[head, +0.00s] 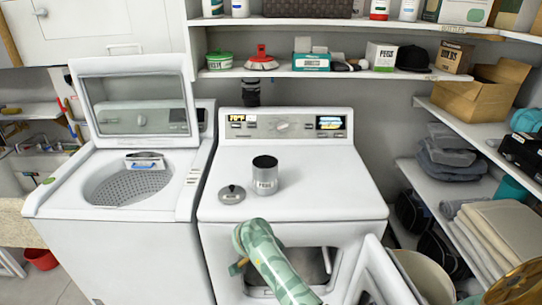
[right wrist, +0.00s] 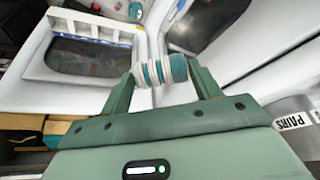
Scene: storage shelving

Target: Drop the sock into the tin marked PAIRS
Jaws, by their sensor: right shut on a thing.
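My right gripper (right wrist: 160,75) is shut on a rolled sock with teal and white stripes (right wrist: 172,69), held between both fingertips. In the head view my green right arm rises from below; sock and fingertips are hidden there. My left gripper is not in view.
A shelf with small boxes (head: 311,61) runs above; side shelves with folded cloths (head: 450,150) stand right.

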